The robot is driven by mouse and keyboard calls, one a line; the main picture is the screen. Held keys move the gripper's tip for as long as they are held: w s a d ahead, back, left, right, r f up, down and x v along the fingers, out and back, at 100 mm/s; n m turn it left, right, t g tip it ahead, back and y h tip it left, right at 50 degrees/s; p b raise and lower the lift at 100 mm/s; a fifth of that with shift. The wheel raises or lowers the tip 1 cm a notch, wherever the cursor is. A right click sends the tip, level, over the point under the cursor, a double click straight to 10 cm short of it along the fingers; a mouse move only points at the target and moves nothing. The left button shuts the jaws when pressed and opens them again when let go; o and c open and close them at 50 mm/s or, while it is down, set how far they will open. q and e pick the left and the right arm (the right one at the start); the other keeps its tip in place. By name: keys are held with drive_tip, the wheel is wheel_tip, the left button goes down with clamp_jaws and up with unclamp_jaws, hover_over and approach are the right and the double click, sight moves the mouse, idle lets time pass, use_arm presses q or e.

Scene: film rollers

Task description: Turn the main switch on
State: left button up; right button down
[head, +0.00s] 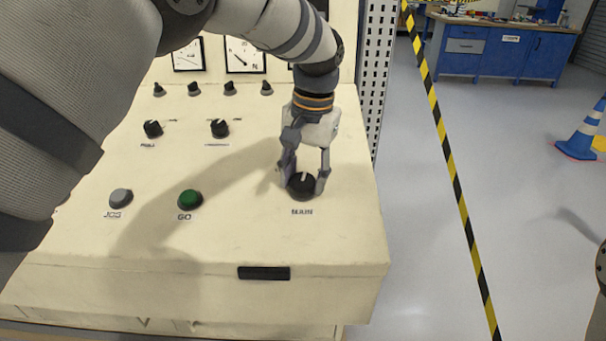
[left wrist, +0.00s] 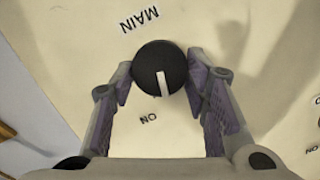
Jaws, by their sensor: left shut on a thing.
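The main switch is a round black knob (head: 302,188) with a white pointer line, on the right of the cream sloped console (head: 340,235). It also shows in the left wrist view (left wrist: 152,62), between a "MAIN" label (left wrist: 139,20) and an "ON" label (left wrist: 148,118). Its pointer is turned to the "ON" side, slightly off the middle of that label. My left gripper (head: 306,180) reaches down from above and is shut on the knob, one finger on each side; its fingers also show in the left wrist view (left wrist: 160,85). My right gripper is out of view.
A green button (head: 190,199) and a grey button (head: 121,197) sit left of the knob. A perforated post (head: 374,75) stands at the console's right. Beyond is open floor with black-yellow tape.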

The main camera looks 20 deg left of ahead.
use_arm(q)
drive_tip(key=shift+d+m+y, duration=0.15)
drive_tip(key=shift+m+y, duration=0.25)
drive_tip(key=shift+m, duration=1.8)
drive_tip(key=shift+s+f, duration=0.1)
drive_tip(key=o, duration=1.1)
drive_tip(key=shift+o, duration=0.2)
wheel_tip(320, 180, up, 12)
drive_tip(key=d, duration=0.2)
drive_tip(key=shift+s, duration=0.2)
